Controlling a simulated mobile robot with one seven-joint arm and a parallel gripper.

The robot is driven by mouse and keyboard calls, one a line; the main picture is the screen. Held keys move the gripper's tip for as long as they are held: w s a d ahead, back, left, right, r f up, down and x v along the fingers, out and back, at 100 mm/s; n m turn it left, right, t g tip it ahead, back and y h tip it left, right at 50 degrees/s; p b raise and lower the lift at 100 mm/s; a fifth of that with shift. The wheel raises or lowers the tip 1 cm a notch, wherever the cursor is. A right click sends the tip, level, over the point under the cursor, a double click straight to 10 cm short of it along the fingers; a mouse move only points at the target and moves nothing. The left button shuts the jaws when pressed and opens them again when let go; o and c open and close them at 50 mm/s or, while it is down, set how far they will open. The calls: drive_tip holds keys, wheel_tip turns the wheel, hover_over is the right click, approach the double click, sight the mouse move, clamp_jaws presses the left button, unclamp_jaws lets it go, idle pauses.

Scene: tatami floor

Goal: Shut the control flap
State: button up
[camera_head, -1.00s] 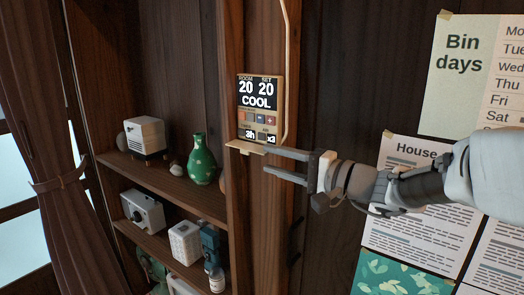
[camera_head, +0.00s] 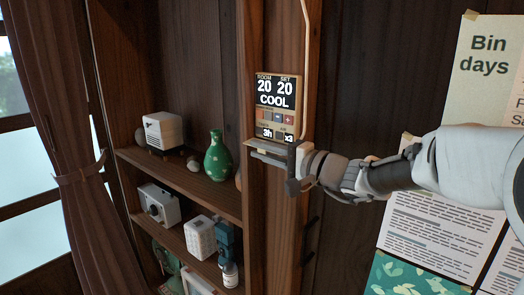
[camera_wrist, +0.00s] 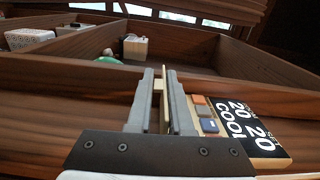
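The control panel (camera_head: 276,103) is on the wooden post and reads 20, 20 and COOL. Its tan flap (camera_head: 250,141) stands out from the panel's lower edge like a small ledge, folded open; my fingers hide much of it. My gripper (camera_head: 268,149) reaches in from the right at the flap. In the wrist view, the flap (camera_wrist: 163,112) shows as a thin tan strip between my two fingers, with a narrow gap seen beside it. The fingers are apart and do not look clamped on it. The panel (camera_wrist: 240,120) shows sideways, right of the fingers.
Left of the post, a shelf (camera_head: 190,183) holds a green vase (camera_head: 217,157), a white box (camera_head: 163,130) and other small items. A pale cable (camera_head: 306,60) runs down beside the panel. Paper notices (camera_head: 440,215) hang on the wall at right.

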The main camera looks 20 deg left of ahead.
clamp_jaws()
drive_tip(key=shift+m, duration=0.5)
drive_tip(key=shift+r+m, duration=0.4)
drive_tip(key=shift+m, duration=0.6)
drive_tip(key=m, duration=0.1)
drive_tip(key=r+m+p, duration=0.1)
drive_tip(key=m, duration=0.1)
drive_tip(key=shift+r+m, duration=0.15)
drive_tip(key=shift+m, duration=0.15)
drive_tip(key=m, duration=0.1)
drive_tip(key=r+m+p, duration=0.1)
drive_tip(key=m, duration=0.1)
drive_tip(key=m+p, duration=0.1)
drive_tip(key=shift+w+d+r, duration=0.15)
drive_tip(key=shift+w, duration=0.2)
drive_tip(key=shift+w+d+r+m+p, duration=0.1)
drive_tip(key=shift+w+m+p, duration=0.05)
drive_tip(key=shift+m+p, duration=0.55)
drive_tip(key=shift+w+d+r+m+p, duration=0.15)
drive_tip(key=shift+m+p, duration=0.35)
drive_tip(key=shift+m, duration=0.4)
drive_tip(key=shift+a+f, duration=0.1)
